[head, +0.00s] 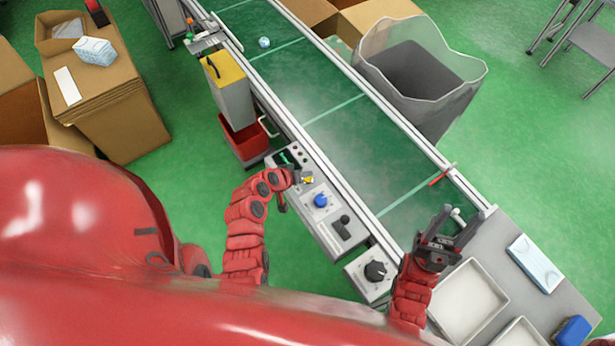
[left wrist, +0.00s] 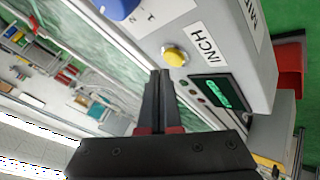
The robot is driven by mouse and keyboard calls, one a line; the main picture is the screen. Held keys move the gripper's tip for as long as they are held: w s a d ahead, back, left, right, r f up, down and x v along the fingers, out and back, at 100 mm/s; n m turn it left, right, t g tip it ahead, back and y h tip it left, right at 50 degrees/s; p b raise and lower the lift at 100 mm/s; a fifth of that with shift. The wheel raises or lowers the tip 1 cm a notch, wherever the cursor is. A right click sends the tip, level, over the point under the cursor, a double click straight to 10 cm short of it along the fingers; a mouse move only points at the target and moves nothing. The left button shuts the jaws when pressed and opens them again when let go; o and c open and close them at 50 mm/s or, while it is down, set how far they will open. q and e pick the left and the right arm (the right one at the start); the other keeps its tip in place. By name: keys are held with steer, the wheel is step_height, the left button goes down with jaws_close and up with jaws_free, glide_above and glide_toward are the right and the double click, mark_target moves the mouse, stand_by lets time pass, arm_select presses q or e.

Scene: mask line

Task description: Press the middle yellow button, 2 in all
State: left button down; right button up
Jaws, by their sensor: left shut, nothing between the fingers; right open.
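The yellow button (head: 308,180) is on the grey control panel beside the conveyor, partly hidden by my left gripper. In the left wrist view the round yellow button (left wrist: 175,55) sits next to a label reading INCH. My left gripper (head: 297,177) is shut and empty, close beside the button. In the left wrist view its fingertips (left wrist: 160,73) are just below and left of the button; I cannot tell whether they touch. My right gripper (head: 459,222) is open and empty near the conveyor's lower end.
The conveyor (head: 340,140) runs alongside. A grey bin (head: 420,85) stands beyond it; white trays (head: 468,302) lie at lower right.

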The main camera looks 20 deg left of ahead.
stand_by(0.4)
arm_select(q)
steer(key=shift+f+b, duration=0.4)
steer(key=shift+b, duration=0.15)
steer(key=shift+f+b, duration=0.45)
stand_by(0.5)
steer(key=shift+r, duration=0.1)
steer(key=shift+r+p, duration=0.45)
steer(key=shift+r, duration=0.3)
steer(key=shift+r+p, duration=1.4)
steer(key=shift+r, duration=1.15)
stand_by(0.7)
